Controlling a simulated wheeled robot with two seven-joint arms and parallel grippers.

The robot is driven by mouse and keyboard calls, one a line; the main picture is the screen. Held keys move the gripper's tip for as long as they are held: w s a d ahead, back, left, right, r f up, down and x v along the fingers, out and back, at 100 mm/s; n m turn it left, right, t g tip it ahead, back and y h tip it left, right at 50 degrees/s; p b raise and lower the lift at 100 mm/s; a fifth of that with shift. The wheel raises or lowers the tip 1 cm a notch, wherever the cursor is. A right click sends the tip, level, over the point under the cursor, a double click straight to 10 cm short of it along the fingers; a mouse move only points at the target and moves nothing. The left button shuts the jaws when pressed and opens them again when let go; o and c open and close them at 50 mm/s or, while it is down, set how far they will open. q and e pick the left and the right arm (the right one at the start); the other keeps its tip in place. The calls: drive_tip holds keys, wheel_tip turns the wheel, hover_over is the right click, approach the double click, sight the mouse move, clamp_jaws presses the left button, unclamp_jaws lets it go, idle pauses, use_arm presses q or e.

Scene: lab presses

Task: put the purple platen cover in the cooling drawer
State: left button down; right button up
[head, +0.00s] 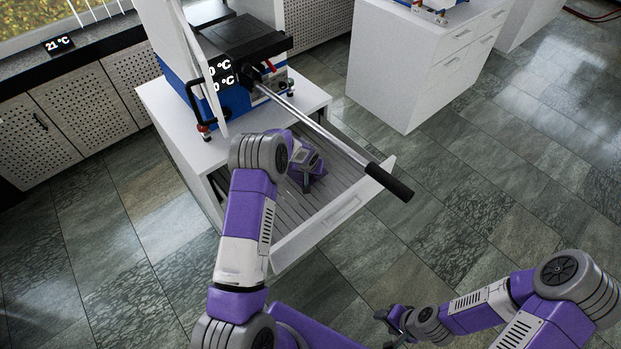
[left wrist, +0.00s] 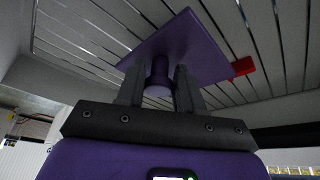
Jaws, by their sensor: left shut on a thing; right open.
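The purple platen cover (left wrist: 195,45) is a flat square plate with a round knob, seen in the left wrist view against the slatted drawer bottom. My left gripper (left wrist: 160,85) is shut on the knob. In the head view my left gripper (head: 307,184) is inside the open cooling drawer (head: 342,209), low over its slats; my wrist hides the cover there. I cannot tell whether the cover touches the slats. My right gripper (head: 385,318) is open and empty, low over the floor at the bottom.
A heat press (head: 245,40) stands on the white cabinet above the drawer. Its long lever with a black grip (head: 390,182) reaches out over the drawer's right side. A small red piece (left wrist: 243,66) shows beside the cover. Another white cabinet (head: 410,75) stands behind right.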

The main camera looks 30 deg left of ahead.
sight(310, 178)
use_arm(q)
drive_tip(key=shift+f+b, duration=0.45)
drive_tip(key=shift+f, duration=1.3)
drive_tip(key=shift+f, duration=0.2)
drive_tip(key=c, duration=0.7)
unclamp_jaws()
drive_tip(key=shift+r, duration=0.15)
